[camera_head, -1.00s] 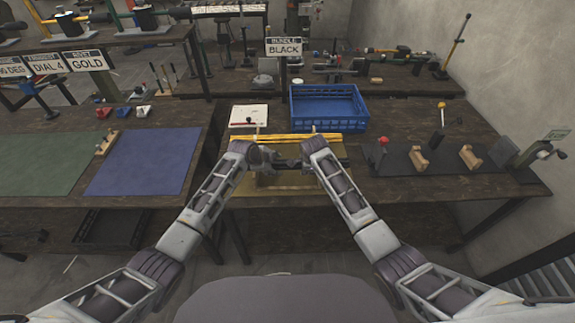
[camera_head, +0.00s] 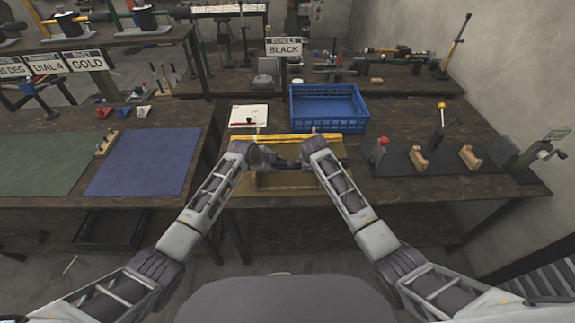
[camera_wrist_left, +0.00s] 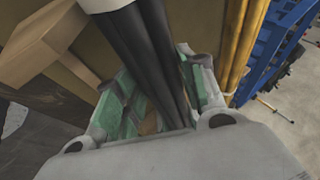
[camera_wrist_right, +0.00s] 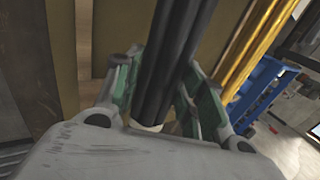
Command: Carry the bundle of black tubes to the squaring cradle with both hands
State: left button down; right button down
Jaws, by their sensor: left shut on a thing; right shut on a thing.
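The bundle of black tubes (camera_head: 288,163) lies crosswise between my two grippers, over a tan wooden stand (camera_head: 285,183) at the bench front. My left gripper (camera_head: 268,161) is shut on its left part; the black tubes (camera_wrist_left: 150,50) run between the green-padded fingers in the left wrist view. My right gripper (camera_head: 308,160) is shut on its right part; the tubes (camera_wrist_right: 175,60) also pass between its fingers in the right wrist view. Wooden blocks (camera_head: 418,158) on a dark base (camera_head: 445,160), apparently the squaring cradle, stand to the right, apart from the bundle.
Yellow tubes (camera_head: 298,137) lie just behind the black bundle, close to both grippers. A blue crate (camera_head: 328,108) stands behind them. A red knob (camera_head: 383,142) and a yellow-topped lever (camera_head: 441,108) rise near the cradle. A blue mat (camera_head: 145,160) lies on the left bench.

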pick_arm(q)
jog(key=shift+r, duration=0.3)
pick_arm(e)
jog(key=shift+w+r, duration=0.1)
jog(key=shift+r, duration=0.2)
